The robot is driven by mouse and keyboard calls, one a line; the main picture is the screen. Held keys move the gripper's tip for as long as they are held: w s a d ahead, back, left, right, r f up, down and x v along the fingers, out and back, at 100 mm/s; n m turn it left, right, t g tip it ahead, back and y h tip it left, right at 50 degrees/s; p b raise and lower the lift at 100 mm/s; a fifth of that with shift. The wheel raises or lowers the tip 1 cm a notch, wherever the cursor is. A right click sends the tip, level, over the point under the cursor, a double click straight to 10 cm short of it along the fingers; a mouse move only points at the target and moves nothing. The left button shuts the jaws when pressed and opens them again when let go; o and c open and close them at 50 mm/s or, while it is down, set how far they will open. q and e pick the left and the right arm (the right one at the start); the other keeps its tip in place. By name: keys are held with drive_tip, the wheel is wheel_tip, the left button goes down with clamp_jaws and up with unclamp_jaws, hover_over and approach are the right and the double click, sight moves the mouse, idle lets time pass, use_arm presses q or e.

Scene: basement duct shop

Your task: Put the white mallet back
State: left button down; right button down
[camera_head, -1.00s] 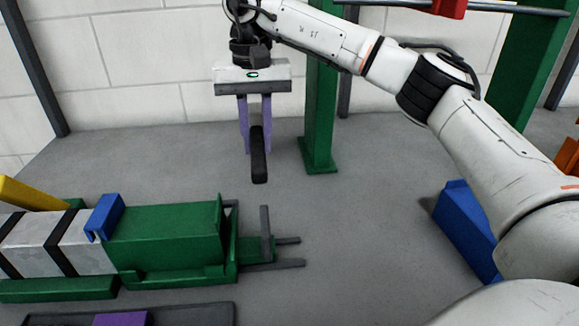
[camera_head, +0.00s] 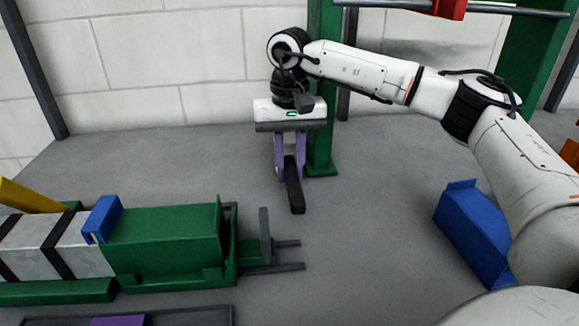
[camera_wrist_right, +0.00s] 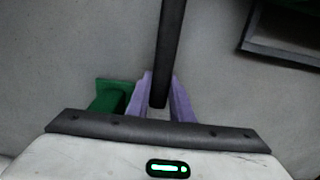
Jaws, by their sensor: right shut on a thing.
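My right gripper (camera_head: 289,178) has its purple fingers shut on a dark, straight bar (camera_head: 295,196), which looks like a handle. The bar hangs slanting down in front of the fingers, above the grey floor, left of a green post's foot. In the right wrist view the bar (camera_wrist_right: 170,45) runs up from between the fingers (camera_wrist_right: 160,88) and out of the top edge. No white mallet head shows in either view, so I cannot confirm from the pictures that the bar belongs to the white mallet. My left gripper is not in view.
A green machine (camera_head: 165,237) with grey prongs (camera_head: 278,267) stands at left. A dark tray (camera_head: 190,317) with a purple thing (camera_head: 118,321) lies at the bottom. A green post (camera_head: 321,120) stands behind my gripper. A blue block (camera_head: 472,232) lies right. The middle floor is clear.

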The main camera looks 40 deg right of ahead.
sight(289, 163)
drive_tip(key=c, duration=2)
unclamp_jaws()
drive_tip(key=shift+f, duration=0.15)
drive_tip(key=o, duration=0.4)
drive_tip(key=shift+o, duration=0.2)
wheel_tip(289, 163, up, 12)
drive_tip(key=p, duration=0.1)
drive_tip(key=shift+r, duration=0.2)
